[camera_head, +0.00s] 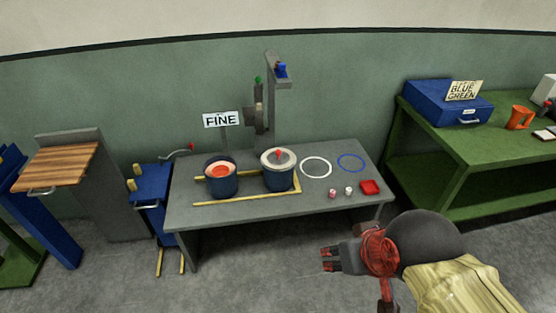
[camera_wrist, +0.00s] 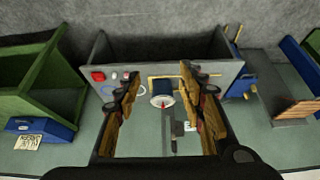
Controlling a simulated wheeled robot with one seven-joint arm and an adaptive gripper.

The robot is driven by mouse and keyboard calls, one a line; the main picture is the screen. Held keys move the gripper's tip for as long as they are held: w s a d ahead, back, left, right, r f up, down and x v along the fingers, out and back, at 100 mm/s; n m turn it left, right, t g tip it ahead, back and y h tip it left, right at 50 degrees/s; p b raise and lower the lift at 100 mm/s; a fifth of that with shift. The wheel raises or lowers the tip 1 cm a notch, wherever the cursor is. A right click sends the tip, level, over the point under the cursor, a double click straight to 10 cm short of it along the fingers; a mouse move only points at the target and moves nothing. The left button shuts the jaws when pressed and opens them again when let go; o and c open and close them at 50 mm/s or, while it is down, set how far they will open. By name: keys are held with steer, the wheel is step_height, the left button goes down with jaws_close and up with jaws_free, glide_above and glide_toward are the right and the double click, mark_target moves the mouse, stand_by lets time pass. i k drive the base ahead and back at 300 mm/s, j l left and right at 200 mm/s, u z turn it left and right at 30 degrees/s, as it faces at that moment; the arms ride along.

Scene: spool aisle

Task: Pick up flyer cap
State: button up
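The likely flyer cap (camera_head: 278,157) is a pale grey-white disc with a red knob, resting on the right of two dark blue cylinders (camera_head: 279,181) on the grey table. In the wrist view the cap (camera_wrist: 163,101) shows between and beyond my fingers, with its red knob. My gripper (camera_head: 326,259) is in front of the table's right part, apart from the cap. In the wrist view my gripper (camera_wrist: 158,76) has its fingers wide apart, with nothing between them.
The other blue cylinder (camera_head: 221,185) has an orange-red top. A post with a wheel (camera_head: 262,115) and a FINE sign (camera_head: 221,120) stand behind. A white ring (camera_head: 316,167), blue ring (camera_head: 351,162) and red block (camera_head: 370,187) lie right. A green bench (camera_head: 490,150) stands farther right.

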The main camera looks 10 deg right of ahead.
mark_target(276, 159)
steer(key=i+j+z, duration=0.15)
steer(key=i+j, duration=1.7)
steer(key=j, duration=0.1)
